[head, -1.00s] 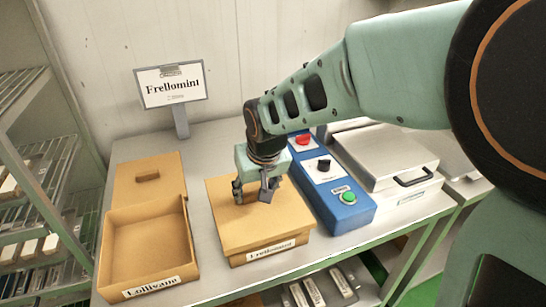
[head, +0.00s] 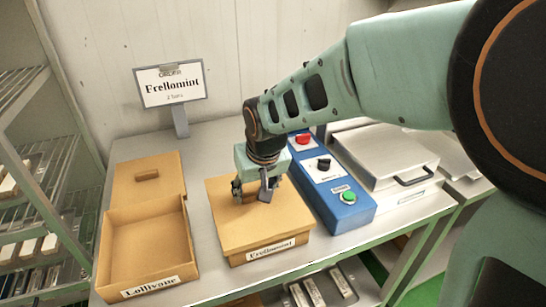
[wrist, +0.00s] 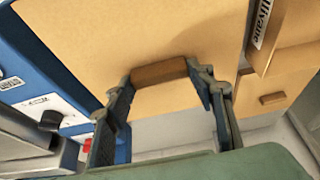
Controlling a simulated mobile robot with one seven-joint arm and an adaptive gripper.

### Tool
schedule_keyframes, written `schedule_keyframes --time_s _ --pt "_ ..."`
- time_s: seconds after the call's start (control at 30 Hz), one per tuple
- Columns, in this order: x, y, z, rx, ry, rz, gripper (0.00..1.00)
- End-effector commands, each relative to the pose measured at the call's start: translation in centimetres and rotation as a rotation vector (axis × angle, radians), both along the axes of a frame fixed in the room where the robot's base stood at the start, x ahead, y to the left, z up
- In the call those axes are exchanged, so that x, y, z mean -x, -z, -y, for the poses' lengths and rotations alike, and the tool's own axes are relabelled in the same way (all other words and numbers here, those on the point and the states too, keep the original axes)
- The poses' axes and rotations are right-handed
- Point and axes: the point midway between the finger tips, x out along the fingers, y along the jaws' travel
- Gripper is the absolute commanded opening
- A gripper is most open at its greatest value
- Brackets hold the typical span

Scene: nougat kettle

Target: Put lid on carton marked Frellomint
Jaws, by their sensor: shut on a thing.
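The carton marked Frellomint (head: 270,251) stands on the table in the head view, its label facing the front edge. A flat tan lid (head: 285,220) lies over its top and looks seated, with the label showing below the lid's rim. My gripper (head: 254,192) is above the lid and shut on its raised handle. In the wrist view, the gripper (wrist: 165,85) has a finger at each end of the brown handle (wrist: 160,72), with the lid (wrist: 140,35) filling the view. The inside of the carton is hidden.
An open, empty carton marked Lollivane (head: 148,250) stands close on the left, with another lid (head: 148,178) behind it. A blue control box (head: 335,185) with buttons stands close on the right, beside a metal press (head: 385,160). A Frellomint order sign (head: 170,85) stands behind.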

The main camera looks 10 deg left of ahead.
Motion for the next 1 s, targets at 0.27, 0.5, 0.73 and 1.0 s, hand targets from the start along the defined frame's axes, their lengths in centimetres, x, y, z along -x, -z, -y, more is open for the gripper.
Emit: schedule_keyframes --time_s 0.27,0.5,0.73,1.0 --pt "-0.02 0.01 -0.01 -0.001 0.0 0.001 0.26" --pt "-0.02 0.58 -0.01 -0.001 0.0 0.001 0.26" --pt "-0.02 0.55 -0.01 -0.001 0.0 0.001 0.26" --pt "-0.03 0.66 0.0 -0.001 0.0 0.001 0.26"
